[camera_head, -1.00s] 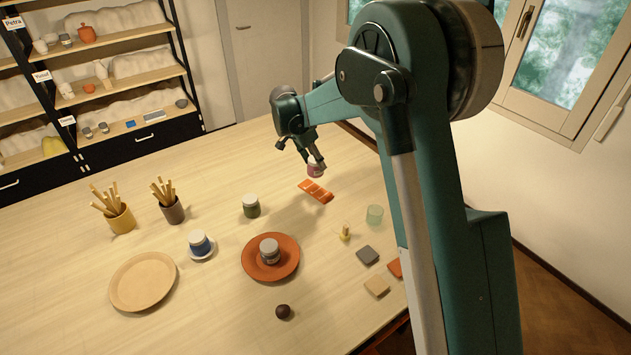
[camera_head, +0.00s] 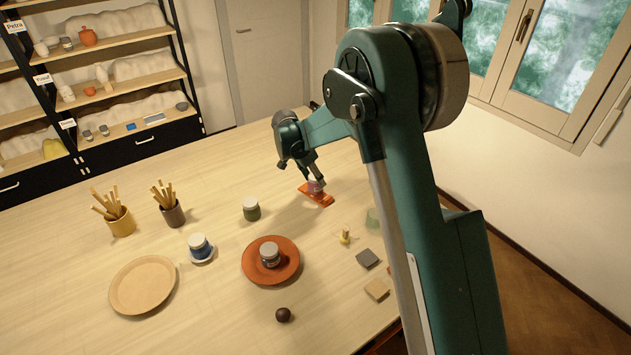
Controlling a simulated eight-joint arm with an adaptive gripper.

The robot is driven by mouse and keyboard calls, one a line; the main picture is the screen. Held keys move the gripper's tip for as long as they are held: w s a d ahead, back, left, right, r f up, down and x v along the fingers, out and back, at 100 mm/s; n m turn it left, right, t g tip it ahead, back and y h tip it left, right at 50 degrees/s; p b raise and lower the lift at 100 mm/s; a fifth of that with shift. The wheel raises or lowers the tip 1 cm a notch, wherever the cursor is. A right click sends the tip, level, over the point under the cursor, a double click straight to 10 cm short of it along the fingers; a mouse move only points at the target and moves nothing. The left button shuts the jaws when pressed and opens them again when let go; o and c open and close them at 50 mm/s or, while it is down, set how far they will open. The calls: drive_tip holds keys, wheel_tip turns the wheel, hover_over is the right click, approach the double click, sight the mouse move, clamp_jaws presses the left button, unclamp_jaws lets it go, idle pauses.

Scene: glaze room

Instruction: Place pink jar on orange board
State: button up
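The pink jar (camera_head: 316,187), with a pale lid, is upright between the fingers of my gripper (camera_head: 314,179), which is shut on it. It overlaps the orange board (camera_head: 321,200), a small flat slab on the far right part of the table. I cannot tell whether the jar's base touches the board or hangs just above it. The gripper's fingers hide part of the jar's top, and the jar covers the middle of the board.
A green jar (camera_head: 251,209), a blue jar (camera_head: 199,244) on a saucer, and a grey jar (camera_head: 270,254) on a terracotta plate (camera_head: 286,276) stand nearer. Table left of the board is clear.

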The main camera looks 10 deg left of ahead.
drive_tip(key=shift+f, duration=0.95)
drive_tip(key=shift+f, duration=0.2)
drive_tip(key=o, duration=1)
drive_tip(key=shift+r, duration=0.2)
drive_tip(key=v, duration=1.2)
drive_tip(key=shift+d, duration=0.1)
